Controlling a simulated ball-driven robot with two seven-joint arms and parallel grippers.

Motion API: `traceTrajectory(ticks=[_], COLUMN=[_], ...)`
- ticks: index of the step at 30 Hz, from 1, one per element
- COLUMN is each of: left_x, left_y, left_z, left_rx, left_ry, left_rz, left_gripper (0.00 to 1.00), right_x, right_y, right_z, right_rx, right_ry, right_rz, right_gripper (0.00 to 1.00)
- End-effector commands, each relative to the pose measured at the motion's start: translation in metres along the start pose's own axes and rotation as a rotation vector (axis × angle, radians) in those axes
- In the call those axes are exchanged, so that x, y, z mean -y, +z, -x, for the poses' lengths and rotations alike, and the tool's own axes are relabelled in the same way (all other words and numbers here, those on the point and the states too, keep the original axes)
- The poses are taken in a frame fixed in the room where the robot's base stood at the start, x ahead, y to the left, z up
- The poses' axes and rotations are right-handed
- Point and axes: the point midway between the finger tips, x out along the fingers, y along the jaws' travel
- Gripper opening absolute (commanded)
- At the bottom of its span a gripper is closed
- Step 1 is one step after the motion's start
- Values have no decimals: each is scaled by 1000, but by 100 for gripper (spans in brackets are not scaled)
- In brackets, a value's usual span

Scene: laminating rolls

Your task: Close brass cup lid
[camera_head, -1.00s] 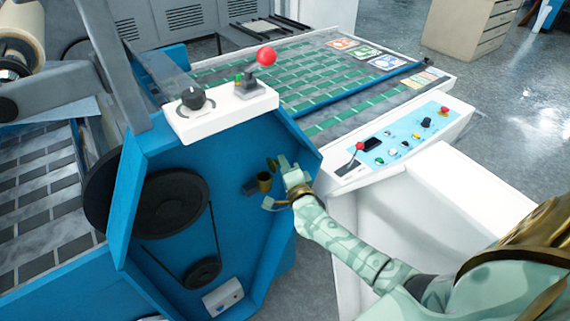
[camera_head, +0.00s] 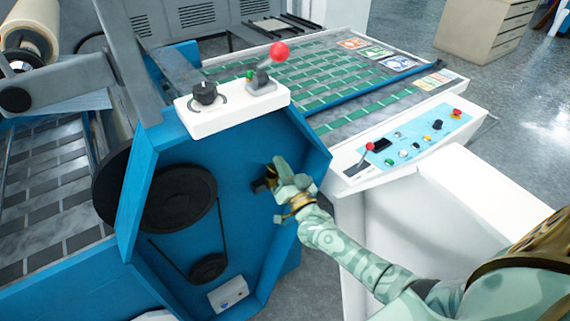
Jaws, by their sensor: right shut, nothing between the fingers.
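The brass cup (camera_head: 270,178) sticks out from the blue side panel of the machine, on a short dark mount. My right gripper (camera_head: 283,178) is in front of it and hides most of it, including the lid, so I cannot tell whether the lid is open or shut. The right gripper is shut and empty, at the cup or very close to it; contact cannot be made out. My left gripper is not in view.
The blue side panel (camera_head: 235,235) carries black pulleys (camera_head: 180,198) with a belt, left of the cup. A white control box (camera_head: 232,110) with a red-knobbed lever (camera_head: 279,51) sits above. A white console (camera_head: 412,145) with buttons stands to the right.

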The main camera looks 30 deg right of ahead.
Motion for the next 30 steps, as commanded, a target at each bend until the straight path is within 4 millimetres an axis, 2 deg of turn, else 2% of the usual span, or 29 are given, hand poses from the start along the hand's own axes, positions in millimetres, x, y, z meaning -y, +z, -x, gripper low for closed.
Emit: traceTrajectory(ticks=[15, 30], left_x=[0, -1], left_y=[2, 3], left_z=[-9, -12], left_rx=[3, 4], left_ry=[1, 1], left_rz=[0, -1], left_gripper=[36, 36], right_x=[10, 13], right_y=[14, 19], right_z=[4, 6], right_rx=[0, 0], right_ry=[-122, -166], right_rz=[404, 547], right_gripper=[0, 0])
